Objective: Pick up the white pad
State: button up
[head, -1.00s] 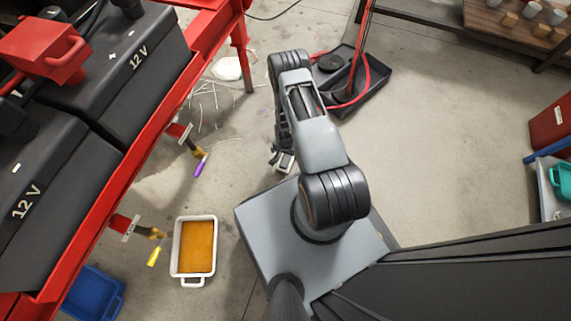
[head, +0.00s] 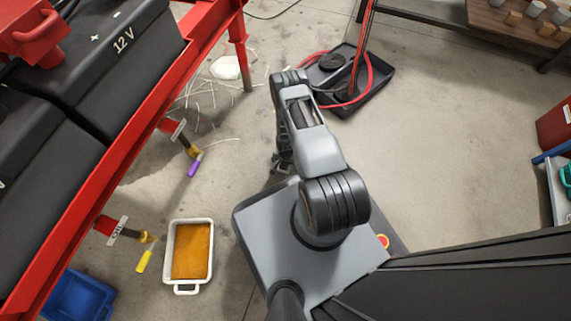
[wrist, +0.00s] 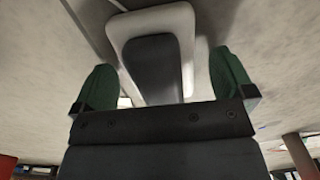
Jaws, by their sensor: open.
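A white pad (head: 226,67) lies flat on the concrete floor at the upper left in the head view, near a red bench leg and among loose white strands. My gripper (head: 281,165) hangs below my arm in the head view, partly hidden by it, well in front of the pad and apart from it. In the wrist view my gripper (wrist: 163,92) has its two green fingers spread wide, with nothing held between them. I cannot make out the pad in the wrist view.
A red bench (head: 135,120) with black batteries stands on the left. A white tub of orange-brown liquid (head: 182,289) and a blue bin (head: 78,296) are on the floor. A black tray with a red hose (head: 375,92) lies right of the pad.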

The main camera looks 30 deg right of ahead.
jog(key=c, duration=1.1)
jog(key=shift+r, duration=0.15)
